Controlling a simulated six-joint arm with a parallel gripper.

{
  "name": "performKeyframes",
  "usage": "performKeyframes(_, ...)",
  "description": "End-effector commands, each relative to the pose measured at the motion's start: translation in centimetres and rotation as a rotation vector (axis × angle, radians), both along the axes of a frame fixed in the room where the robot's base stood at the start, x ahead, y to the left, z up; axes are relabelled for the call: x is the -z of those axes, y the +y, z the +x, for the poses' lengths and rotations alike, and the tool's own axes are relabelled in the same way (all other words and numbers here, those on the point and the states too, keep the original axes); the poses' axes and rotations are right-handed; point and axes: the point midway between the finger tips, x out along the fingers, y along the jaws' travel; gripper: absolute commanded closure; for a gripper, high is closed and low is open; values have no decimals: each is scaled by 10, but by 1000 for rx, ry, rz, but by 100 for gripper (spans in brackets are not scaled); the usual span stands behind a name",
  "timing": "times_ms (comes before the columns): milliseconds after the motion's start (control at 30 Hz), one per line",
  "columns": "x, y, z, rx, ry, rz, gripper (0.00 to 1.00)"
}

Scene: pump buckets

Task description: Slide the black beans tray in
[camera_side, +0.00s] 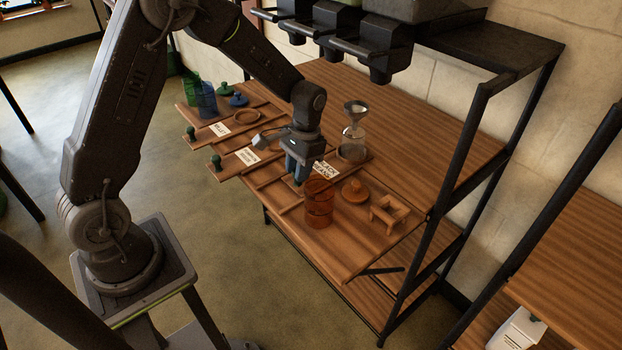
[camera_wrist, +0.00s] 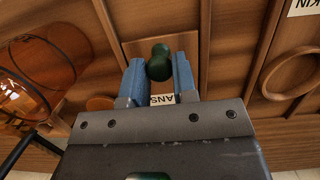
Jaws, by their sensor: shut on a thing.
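The black beans tray is a wooden slide with a white label (camera_side: 324,170) on the bench; its label also shows partly in the wrist view (camera_wrist: 162,100), behind my fingers. Its dark green knob (camera_wrist: 159,62) is between the blue fingers of my gripper (camera_wrist: 160,70). In the side view my gripper (camera_side: 298,172) points down at the bench beside the label and hides the knob. The black beans label sits farther in than the other two tray labels.
Two other labelled trays (camera_side: 220,129) (camera_side: 248,156) stick out at the left with green knobs. An orange jar (camera_side: 319,203), its lid (camera_side: 355,190) and a small wooden stand (camera_side: 390,213) are close on the right. A glass jar with a funnel (camera_side: 354,130) stands behind.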

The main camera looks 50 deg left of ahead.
Motion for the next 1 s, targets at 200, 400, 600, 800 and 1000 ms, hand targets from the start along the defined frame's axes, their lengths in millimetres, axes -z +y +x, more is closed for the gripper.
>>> performKeyframes(200, -1, 0, 16, -1, -3, -1, 87)
performKeyframes(400, 0, 0, 29, -1, -3, -1, 87)
performKeyframes(600, 0, 0, 42, 0, -3, -1, 87)
performKeyframes(800, 0, -1, 56, 0, -3, -1, 87)
performKeyframes(1000, 0, -1, 69, 1, -3, -1, 87)
